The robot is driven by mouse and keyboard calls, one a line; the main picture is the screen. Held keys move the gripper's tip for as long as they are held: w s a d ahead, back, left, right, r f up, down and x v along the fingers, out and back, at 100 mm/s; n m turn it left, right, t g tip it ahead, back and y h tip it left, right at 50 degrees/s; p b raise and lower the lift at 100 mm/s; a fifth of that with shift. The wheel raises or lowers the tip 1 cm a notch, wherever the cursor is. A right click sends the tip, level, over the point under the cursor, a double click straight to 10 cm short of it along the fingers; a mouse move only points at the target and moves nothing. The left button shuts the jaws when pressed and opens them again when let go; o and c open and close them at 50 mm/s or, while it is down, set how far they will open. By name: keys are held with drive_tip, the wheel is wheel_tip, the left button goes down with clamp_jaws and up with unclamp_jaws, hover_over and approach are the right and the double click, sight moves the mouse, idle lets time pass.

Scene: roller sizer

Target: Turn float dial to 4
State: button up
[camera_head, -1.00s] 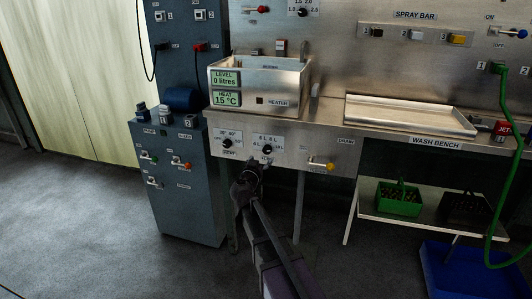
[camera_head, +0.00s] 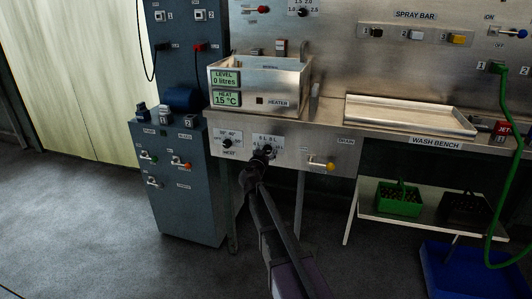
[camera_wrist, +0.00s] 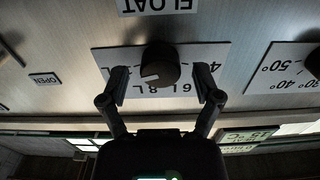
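The float dial (camera_wrist: 158,65) is a dark round knob on a white scale plate, seen upside down in the wrist view under the label FLOAT. A pale mark on the knob faces the lower left of that picture. A 4 shows at the plate's right, and 6 L and 8 L along its lower edge. My gripper (camera_wrist: 161,76) is open, with one finger on each side of the knob and gaps between. In the head view my gripper (camera_head: 261,158) is at the panel in front of the float dial and largely hides it.
The heat dial (camera_head: 227,143) is just left of the float dial, and a yellow-tipped drain lever (camera_head: 328,166) is to the right. The tank (camera_head: 285,95) above has screens reading 0 litres and 15 °C. Open floor lies left of the cabinet.

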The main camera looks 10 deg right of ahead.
drive_tip(key=c, duration=0.9)
drive_tip(key=shift+c, duration=0.2)
drive_tip(key=shift+n, duration=0.5)
drive_tip(key=n, duration=2.9)
drive_tip(key=shift+w+a+f, duration=0.1)
